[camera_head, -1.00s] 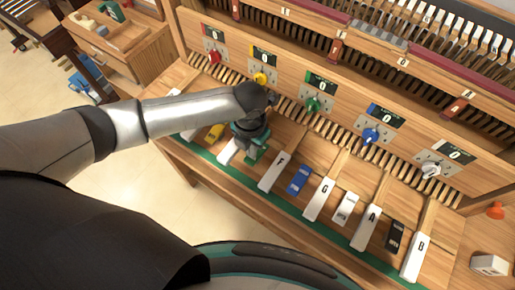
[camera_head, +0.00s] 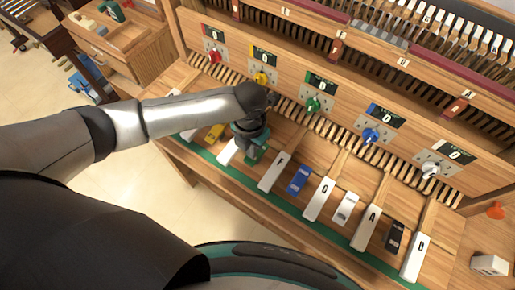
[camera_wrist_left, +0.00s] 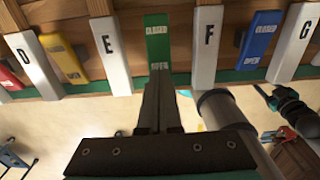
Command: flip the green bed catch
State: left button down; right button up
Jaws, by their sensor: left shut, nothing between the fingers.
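The green bed catch (camera_wrist_left: 158,50) is a flat green tab with a "CLOSED" label at its far end and an "OPEN" label nearer. It sits between the white E key (camera_wrist_left: 110,52) and the white F key (camera_wrist_left: 207,45) in the left wrist view. My left gripper (camera_wrist_left: 158,90) is shut and empty, with its fingertips at the near end of the catch. I cannot tell whether they touch it. In the head view my left gripper (camera_head: 252,152) is over the catch and mostly hides it. My right gripper is not in view.
A yellow catch (camera_wrist_left: 62,58) and a blue catch (camera_wrist_left: 262,40) lie to either side. Coloured knobs, such as the green knob (camera_head: 313,104), line the panel behind the keys. An orange knob (camera_head: 495,210) and a white block (camera_head: 489,265) are at the right.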

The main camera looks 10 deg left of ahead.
pick_arm(q)
jog(key=shift+f+b, duration=0.8)
jog(key=shift+f, duration=0.35)
dwell(0.7)
jog(key=shift+r, duration=0.1)
notch_tip(320, 180, up, 7)
jog(key=p, duration=0.7)
dwell(0.5)
